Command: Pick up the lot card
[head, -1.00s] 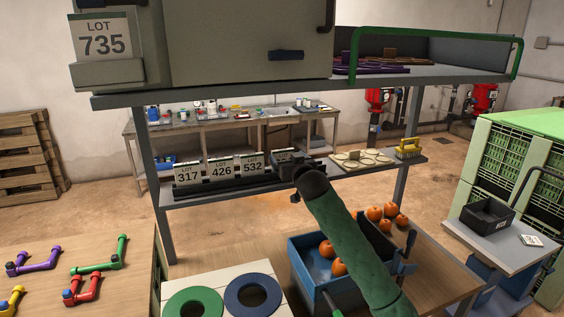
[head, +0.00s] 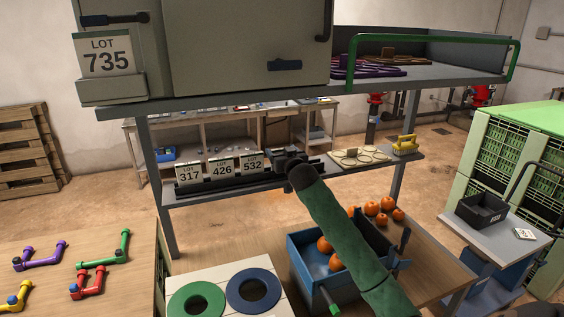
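Lot cards 317 (head: 189,172), 426 (head: 222,168) and 532 (head: 252,163) stand upright in a dark rack (head: 228,183) on the lower shelf. A larger LOT 735 card (head: 106,54) is on the front of the grey cabinet above. My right gripper (head: 281,156) is at the rack's right end, just right of card 532. Its own wrist and green-sleeved arm hide its fingertips, so I cannot tell whether it is open or holds anything. Whatever is behind it in the rack is hidden. My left gripper is not in view.
The upper shelf (head: 430,77) overhangs the rack. A board with pale rings (head: 360,157) and a yellow brush (head: 405,144) lie right of the gripper. A blue bin (head: 305,263) with oranges is below my arm. A small card (head: 524,234) lies on the right cart beside a black tray (head: 482,211).

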